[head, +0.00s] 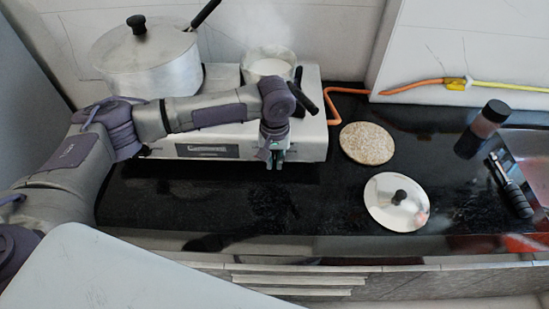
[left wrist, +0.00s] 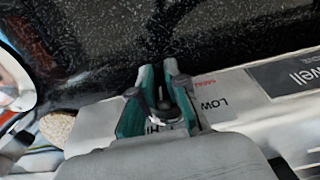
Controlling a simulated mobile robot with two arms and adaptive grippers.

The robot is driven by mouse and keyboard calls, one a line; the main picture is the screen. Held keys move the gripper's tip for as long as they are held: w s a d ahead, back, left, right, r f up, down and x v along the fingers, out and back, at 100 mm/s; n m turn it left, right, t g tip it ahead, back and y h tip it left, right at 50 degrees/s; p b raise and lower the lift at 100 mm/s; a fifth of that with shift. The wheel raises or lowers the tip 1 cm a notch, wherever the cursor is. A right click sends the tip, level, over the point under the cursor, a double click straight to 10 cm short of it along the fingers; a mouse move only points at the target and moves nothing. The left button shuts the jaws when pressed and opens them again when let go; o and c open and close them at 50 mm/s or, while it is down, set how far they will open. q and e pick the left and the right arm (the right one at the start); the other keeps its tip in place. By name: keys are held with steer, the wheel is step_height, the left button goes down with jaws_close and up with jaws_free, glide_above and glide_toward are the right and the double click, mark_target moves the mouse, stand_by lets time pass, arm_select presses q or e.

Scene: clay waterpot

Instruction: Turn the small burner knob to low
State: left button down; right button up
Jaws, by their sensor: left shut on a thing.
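The white two-burner stove (head: 312,122) stands against the wall on the black counter. My left gripper (head: 275,160) is at the right part of its front panel, fingers pointing down. In the left wrist view its green-padded fingers (left wrist: 160,84) are shut on the small dark burner knob (left wrist: 165,106), which is mostly hidden between them. The printed "LOW" label (left wrist: 212,104) is beside the knob. The knob's exact angle cannot be told. A small steaming pot (head: 268,67) with white contents sits on the right burner. My right gripper is out of view.
A large lidded pot (head: 150,62) fills the stove's left side. On the counter to the right are a round cork mat (head: 366,143), a metal lid (head: 385,211), a dark bottle (head: 482,130) and a black tool (head: 511,187). An orange hose (head: 333,103) runs behind.

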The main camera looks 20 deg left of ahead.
arm_select(q)
steer(key=shift+w+a+r, duration=0.1)
steer(key=shift+w+r, duration=0.15)
stand_by(0.4)
